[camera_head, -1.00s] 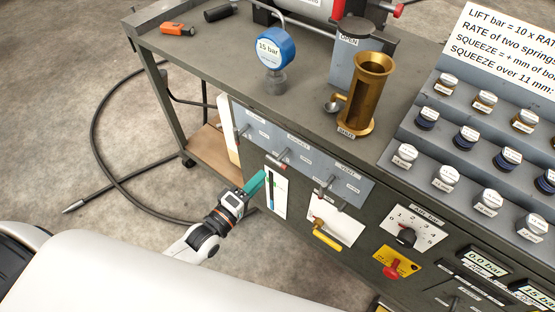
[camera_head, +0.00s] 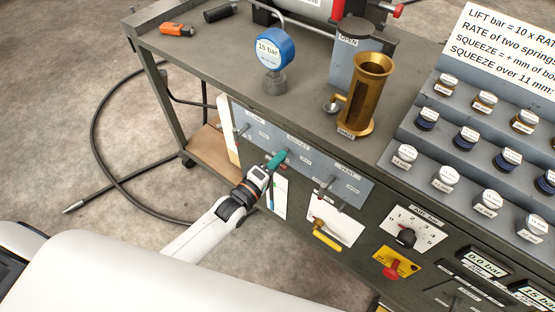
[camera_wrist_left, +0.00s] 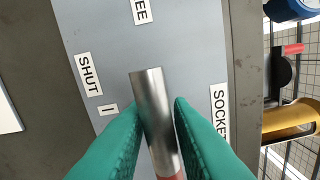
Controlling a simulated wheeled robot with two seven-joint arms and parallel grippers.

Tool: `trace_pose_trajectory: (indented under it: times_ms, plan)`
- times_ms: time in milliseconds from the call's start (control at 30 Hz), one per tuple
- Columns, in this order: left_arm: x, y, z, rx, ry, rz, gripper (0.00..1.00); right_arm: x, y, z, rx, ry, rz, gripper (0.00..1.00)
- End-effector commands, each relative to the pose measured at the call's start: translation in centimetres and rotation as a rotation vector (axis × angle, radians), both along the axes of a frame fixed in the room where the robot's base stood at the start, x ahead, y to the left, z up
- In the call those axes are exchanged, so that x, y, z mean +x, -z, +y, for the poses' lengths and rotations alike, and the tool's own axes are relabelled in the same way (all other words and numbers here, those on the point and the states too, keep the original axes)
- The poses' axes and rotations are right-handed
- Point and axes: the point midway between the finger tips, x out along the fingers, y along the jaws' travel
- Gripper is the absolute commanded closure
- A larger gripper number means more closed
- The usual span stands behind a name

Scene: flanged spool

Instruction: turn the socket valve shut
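The socket valve is on the sloping grey panel (camera_head: 335,180) at the bench's front, and its metal lever shows close up in the left wrist view (camera_wrist_left: 151,95). The lever has a red part at the bottom of that view. A SHUT label (camera_wrist_left: 87,74) lies left of the lever and a SOCKET label (camera_wrist_left: 219,112) lies right. My left gripper (camera_head: 277,159) is at this lever, with one green finger on each side of it (camera_wrist_left: 156,104). I cannot tell whether the fingers press on it. My right gripper is not in view.
Another lever (camera_head: 243,131) stands left on the panel, and a vent lever (camera_head: 326,186) stands right. A brass cylinder (camera_head: 367,90), a blue 15 bar gauge (camera_head: 274,48) and racks of labelled jars are on the bench. A yellow handle (camera_head: 327,240) sits below.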

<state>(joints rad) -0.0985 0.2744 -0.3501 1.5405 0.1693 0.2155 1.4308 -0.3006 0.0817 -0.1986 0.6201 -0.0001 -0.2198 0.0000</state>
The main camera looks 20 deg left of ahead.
Motion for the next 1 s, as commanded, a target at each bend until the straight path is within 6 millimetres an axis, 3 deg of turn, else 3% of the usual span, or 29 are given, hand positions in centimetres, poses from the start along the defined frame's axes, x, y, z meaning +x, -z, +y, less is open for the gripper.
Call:
trace_pose_trajectory:
  times_ms: [33, 100, 567, 1000]
  plan:
    - [0.0, 0.0, 0.0, 0.0, 0.0, 0.0, 0.89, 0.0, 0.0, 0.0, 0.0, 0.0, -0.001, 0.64]
    - [0.0, 0.0, 0.0, 0.0, 0.0, 0.0, 1.0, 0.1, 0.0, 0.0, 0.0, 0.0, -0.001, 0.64]
    - [0.0, -0.1, 0.0, 0.06, 0.0, -0.022, 1.0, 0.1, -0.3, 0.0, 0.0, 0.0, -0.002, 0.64]
    - [0.0, -0.1, 0.0, 0.39, 0.0, -0.14, 1.0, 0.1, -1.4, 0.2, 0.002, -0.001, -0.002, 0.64]
